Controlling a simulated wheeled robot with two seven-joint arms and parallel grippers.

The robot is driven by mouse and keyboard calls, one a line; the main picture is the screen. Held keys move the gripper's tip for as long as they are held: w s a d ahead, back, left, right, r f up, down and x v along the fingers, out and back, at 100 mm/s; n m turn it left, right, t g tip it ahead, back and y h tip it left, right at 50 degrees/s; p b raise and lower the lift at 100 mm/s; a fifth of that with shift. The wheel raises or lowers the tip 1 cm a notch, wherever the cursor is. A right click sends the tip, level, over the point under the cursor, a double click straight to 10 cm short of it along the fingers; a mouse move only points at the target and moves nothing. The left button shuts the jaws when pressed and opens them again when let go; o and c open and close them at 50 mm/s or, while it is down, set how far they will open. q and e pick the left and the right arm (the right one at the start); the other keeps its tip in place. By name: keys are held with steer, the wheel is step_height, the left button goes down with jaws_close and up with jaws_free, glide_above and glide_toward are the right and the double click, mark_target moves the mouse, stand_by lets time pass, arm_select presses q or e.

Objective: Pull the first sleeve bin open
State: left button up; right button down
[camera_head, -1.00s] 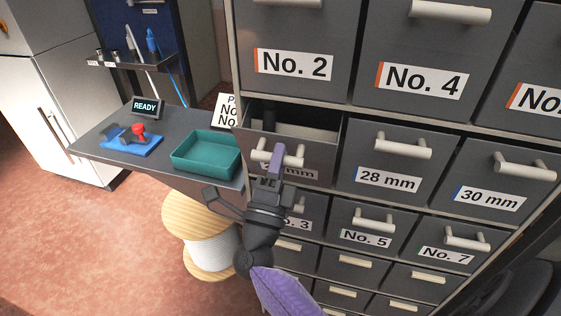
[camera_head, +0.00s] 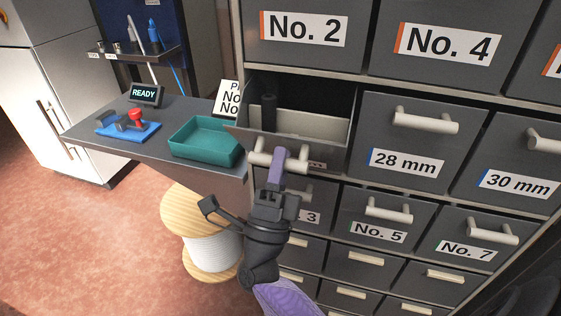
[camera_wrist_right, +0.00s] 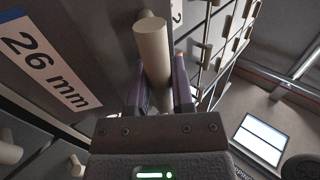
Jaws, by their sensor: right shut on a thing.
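The first sleeve bin (camera_head: 235,133) is a grey drawer left of the 28 mm bin, pulled partly out of the cabinet. Its inside shows, with a dark cylinder (camera_head: 268,112) standing in it. My right gripper (camera_head: 280,160) is shut on the bin's pale bar handle (camera_head: 262,157). In the right wrist view the handle (camera_wrist_right: 152,50) sits between the purple fingers (camera_wrist_right: 158,92), beside a label reading 26 mm (camera_wrist_right: 42,62). In the head view the gripper covers most of that label. My left gripper is not in view.
The 28 mm bin (camera_head: 385,140) and 30 mm bin (camera_head: 515,155) are closed to the right. A cable spool (camera_head: 205,240) stands below.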

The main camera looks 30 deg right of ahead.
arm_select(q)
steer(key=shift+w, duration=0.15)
arm_select(e)
steer(key=c, duration=0.5)
jaws_free()
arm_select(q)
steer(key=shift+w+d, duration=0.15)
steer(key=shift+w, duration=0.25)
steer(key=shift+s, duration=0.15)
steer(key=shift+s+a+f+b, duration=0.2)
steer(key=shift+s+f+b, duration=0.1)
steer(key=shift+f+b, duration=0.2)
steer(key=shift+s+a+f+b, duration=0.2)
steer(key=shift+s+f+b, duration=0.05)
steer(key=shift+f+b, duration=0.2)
arm_select(e)
steer(key=v, duration=1)
